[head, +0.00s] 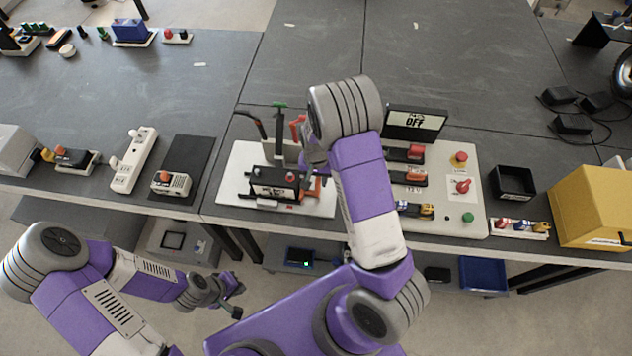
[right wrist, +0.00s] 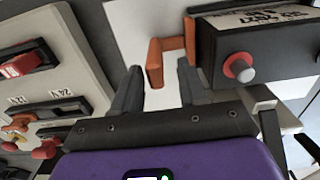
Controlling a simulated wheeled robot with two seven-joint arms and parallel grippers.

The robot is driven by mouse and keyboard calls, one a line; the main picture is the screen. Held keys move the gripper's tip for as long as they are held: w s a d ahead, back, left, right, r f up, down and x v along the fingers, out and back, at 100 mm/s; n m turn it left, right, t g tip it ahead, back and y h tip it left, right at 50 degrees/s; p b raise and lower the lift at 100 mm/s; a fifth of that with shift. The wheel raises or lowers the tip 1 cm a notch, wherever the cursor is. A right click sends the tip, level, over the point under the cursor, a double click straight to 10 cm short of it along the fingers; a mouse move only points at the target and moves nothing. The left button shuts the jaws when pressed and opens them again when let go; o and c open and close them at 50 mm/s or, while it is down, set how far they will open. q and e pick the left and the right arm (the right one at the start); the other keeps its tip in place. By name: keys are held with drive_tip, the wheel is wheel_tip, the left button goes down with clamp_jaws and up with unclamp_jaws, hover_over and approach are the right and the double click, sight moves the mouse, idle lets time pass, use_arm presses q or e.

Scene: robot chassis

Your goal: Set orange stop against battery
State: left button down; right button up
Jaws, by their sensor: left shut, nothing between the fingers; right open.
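The black battery (head: 272,183) with a red terminal sits in a holder on a white base plate (head: 233,168). In the right wrist view the battery (right wrist: 270,45) is at the upper right. The orange stop (right wrist: 156,62) is a bent bracket beside the battery's end; I cannot tell whether they touch. My right gripper (right wrist: 160,78) is open, with the stop showing between and just beyond its fingertips. In the head view my right arm partly hides this area. My left gripper (head: 236,294) is shut and empty, low in front of the table.
A switch panel (head: 455,205) with a black OFF display (head: 415,122) stands right of the base plate. A black tray (head: 513,182) and yellow box (head: 595,205) lie further right. The table's back middle is clear.

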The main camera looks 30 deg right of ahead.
wheel_tip(320, 180, up, 4)
drive_tip(key=shift+r, duration=0.1)
use_arm(q)
drive_tip(key=shift+r, duration=0.3)
idle(0.3)
